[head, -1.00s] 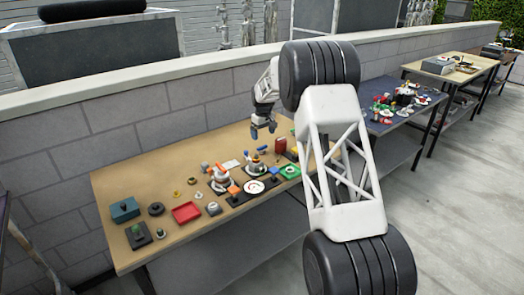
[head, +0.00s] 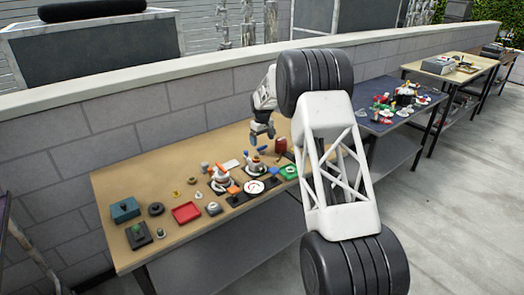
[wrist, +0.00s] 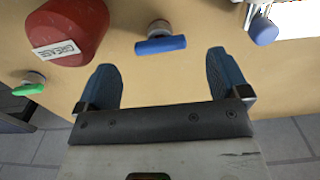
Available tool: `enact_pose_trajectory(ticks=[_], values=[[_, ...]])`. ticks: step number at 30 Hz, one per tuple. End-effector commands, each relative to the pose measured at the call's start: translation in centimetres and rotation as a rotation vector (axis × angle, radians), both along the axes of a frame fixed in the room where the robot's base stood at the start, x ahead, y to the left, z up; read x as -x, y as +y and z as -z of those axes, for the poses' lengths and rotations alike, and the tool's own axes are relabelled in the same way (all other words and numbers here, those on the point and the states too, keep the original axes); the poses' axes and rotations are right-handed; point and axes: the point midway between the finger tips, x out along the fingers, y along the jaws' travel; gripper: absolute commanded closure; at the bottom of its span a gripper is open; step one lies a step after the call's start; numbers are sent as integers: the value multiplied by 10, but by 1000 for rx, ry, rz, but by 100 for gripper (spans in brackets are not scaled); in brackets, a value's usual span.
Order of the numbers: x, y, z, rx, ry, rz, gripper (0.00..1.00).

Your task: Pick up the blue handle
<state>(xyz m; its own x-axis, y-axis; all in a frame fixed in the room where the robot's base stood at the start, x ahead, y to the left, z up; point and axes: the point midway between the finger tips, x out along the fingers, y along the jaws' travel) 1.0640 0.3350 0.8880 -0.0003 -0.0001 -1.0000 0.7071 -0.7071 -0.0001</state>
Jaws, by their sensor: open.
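A blue handle (wrist: 161,45) with a short metal stem lies on the tan tabletop in the wrist view, ahead of my fingers and roughly centred between them. My gripper (wrist: 163,80) is open and empty, with two blue-padded fingers spread apart. In the head view my gripper (head: 262,131) is above the back part of the tan table. A small blue piece (head: 261,149) shows below it; I cannot tell for certain that it is the same handle. A second blue-ended piece (wrist: 263,31) is at the upper right of the wrist view.
A red can labelled GREASE (wrist: 72,30) stands left of the handle. A green-handled piece (wrist: 30,84) lies farther left. A red tray (head: 186,213), a teal box (head: 124,210) and several small parts cover the tan table (head: 110,185). A grey block wall (head: 150,115) runs behind.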

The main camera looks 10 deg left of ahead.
Motion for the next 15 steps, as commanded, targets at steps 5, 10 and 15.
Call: enact_pose_trajectory(ticks=[5,10,15], values=[[0,0,0,0,0,0,6],[0,0,2,0,0,0,6],[0,0,12,1,1,0,6]])
